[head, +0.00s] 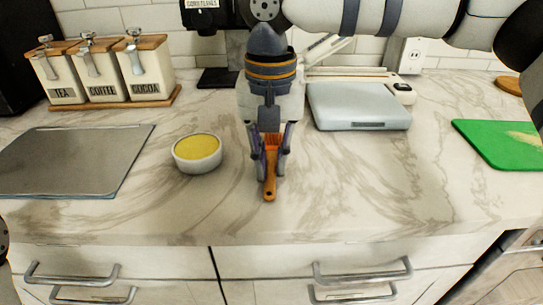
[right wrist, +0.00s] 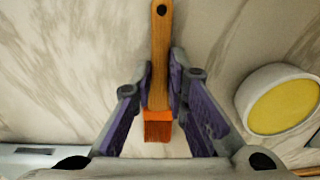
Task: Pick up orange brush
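The orange brush (head: 270,185) has a wooden handle with a hole at its end and orange bristles. In the head view its handle points toward the counter's front edge, and the bristles are partly hidden behind my right gripper (head: 271,174). In the right wrist view the brush (right wrist: 160,55) runs between the fingers of my right gripper (right wrist: 161,75). The two fingertips are drawn in against both sides of the handle, with the bristles nearer the palm. I cannot tell whether the brush touches the counter. My left gripper is not in view.
A bowl with yellow contents (head: 198,153) stands left of the brush. A metal tray (head: 70,160) lies at the left, canisters (head: 105,72) behind it. A grey scale (head: 358,108) is behind right; a green board (head: 498,143) lies at far right. The marble counter (head: 370,190) is clear front right.

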